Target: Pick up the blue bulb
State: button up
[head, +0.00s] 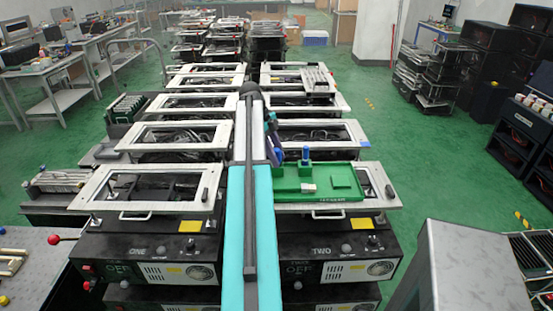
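A small upright blue piece (306,153), which looks like the blue bulb, stands at the back of a green tray (338,168) on the fixture marked TWO. My teal arm reaches up the middle of the picture, just left of the tray. My gripper (274,148) seems to be the small dark, teal and blue part at the arm's right side, left of the blue piece and apparently apart from it. The arm partly hides it, and its fingers are too small to tell open from shut.
The fixture marked ONE (140,249) stands left of my arm, with a red-knobbed lever (54,239) at the far left. Rows of similar framed fixtures stand behind. A grey metal box (475,268) stands at the lower right. Green floor (430,160) is open to the right.

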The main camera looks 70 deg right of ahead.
jog(key=shift+c, duration=0.6)
jog(key=shift+r, duration=0.1)
jog(key=shift+r+b, duration=0.3)
jog(key=shift+r, duration=0.45)
notch_tip(320, 180, up, 7)
jog(key=shift+f, duration=0.15)
jog(key=shift+r+p, duration=0.6)
jog(key=shift+r, duration=0.2)
